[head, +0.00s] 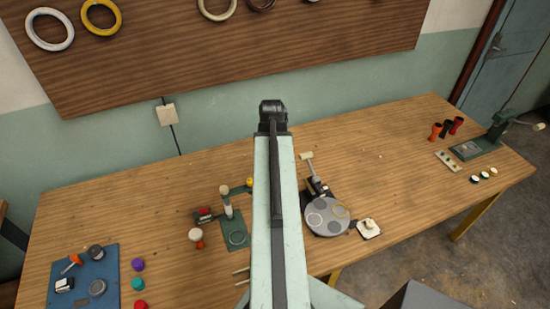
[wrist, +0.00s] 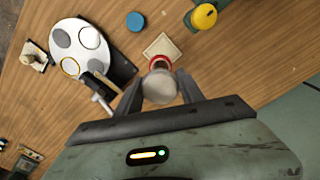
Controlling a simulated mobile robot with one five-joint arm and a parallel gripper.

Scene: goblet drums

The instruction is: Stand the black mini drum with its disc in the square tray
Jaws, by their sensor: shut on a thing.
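In the wrist view my gripper (wrist: 159,80) is shut on a small drum-like piece (wrist: 158,88) with a pale round top facing the camera. A red rim shows at its far end; I cannot tell whether rim and top are one piece, and no black shows on it. A tan square tray (wrist: 163,46) lies just beyond the red rim; I cannot tell whether they touch. In the head view my own arm hides the gripper, the held piece and this tray. A black cup-shaped piece (head: 446,128) stands at the far right between an orange and a red one.
A round plate with grey discs (head: 327,217) stands right of my arm, beside a small square base with a knob (head: 369,228). A blue disc (wrist: 136,21) and yellow knob (wrist: 204,15) are near the tray. A blue mat (head: 75,290) holds small parts. The table's right middle is clear.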

